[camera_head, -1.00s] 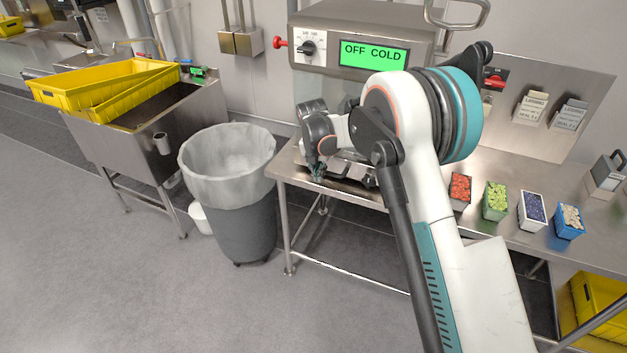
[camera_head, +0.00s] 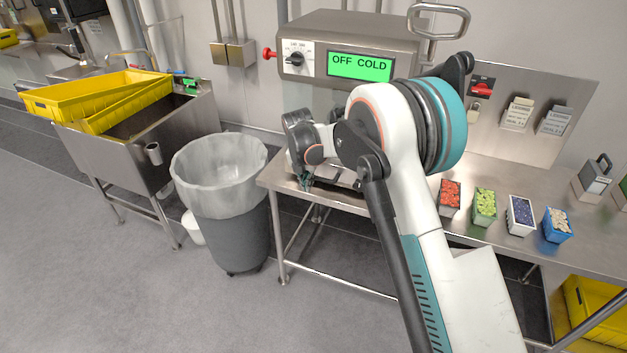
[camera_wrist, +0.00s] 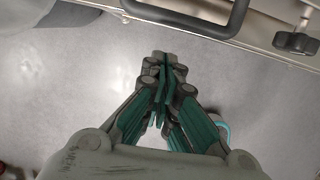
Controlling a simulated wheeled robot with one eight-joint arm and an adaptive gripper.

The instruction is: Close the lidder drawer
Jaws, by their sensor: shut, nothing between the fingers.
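The lidder is the steel machine (camera_head: 305,72) with a green "OFF COLD" display, standing on the steel table. Its low drawer part (camera_head: 340,184) shows at the table's front edge, mostly hidden behind my arm; how far it is out I cannot tell. In the wrist view a black bar handle (camera_wrist: 205,27) and a black knob (camera_wrist: 297,42) sit on a metal front at the top. My gripper (camera_head: 305,182) is at the table's front left edge. In the wrist view its teal fingers (camera_wrist: 163,65) are shut and empty, just below the handle and apart from it in the picture.
A grey bin (camera_head: 238,240) with a liner stands left of the table (camera_head: 272,181). Small boxes of red (camera_head: 450,197), green (camera_head: 485,206), blue and white items stand on the table at right. A sink with yellow crates (camera_head: 60,101) is at far left. The floor in front is clear.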

